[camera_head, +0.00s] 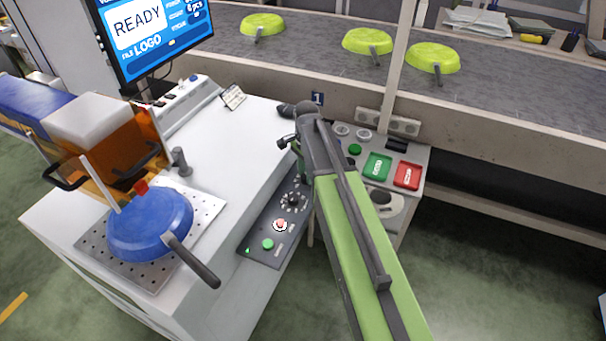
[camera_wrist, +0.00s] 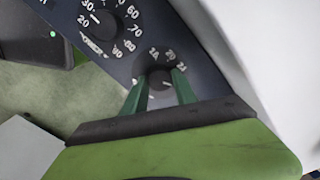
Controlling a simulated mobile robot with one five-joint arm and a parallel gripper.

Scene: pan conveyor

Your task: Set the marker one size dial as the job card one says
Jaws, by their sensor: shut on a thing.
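In the wrist view, my gripper (camera_wrist: 159,77) has its two green fingers shut on a small dark dial knob (camera_wrist: 158,75). Small white labels curve around the knob's far side; one seems to read 20, the others are hard to read. A short pale mark shows near the knob, but I cannot tell which label it points to. In the head view, my arm covers the upper part of the marker's control panel (camera_head: 260,228), hiding the gripped dial. The job card (camera_head: 233,96) lies on the white marker top, its writing too small to read.
A power dial (camera_wrist: 97,20) sits beside the gripped one; it shows in the head view too (camera_head: 293,200). Red (camera_head: 280,225) and green (camera_head: 268,244) buttons are below it. A blue pan (camera_head: 150,225) is on the marker plate. The screen (camera_head: 150,30) reads READY. Green pans (camera_head: 367,41) ride the conveyor.

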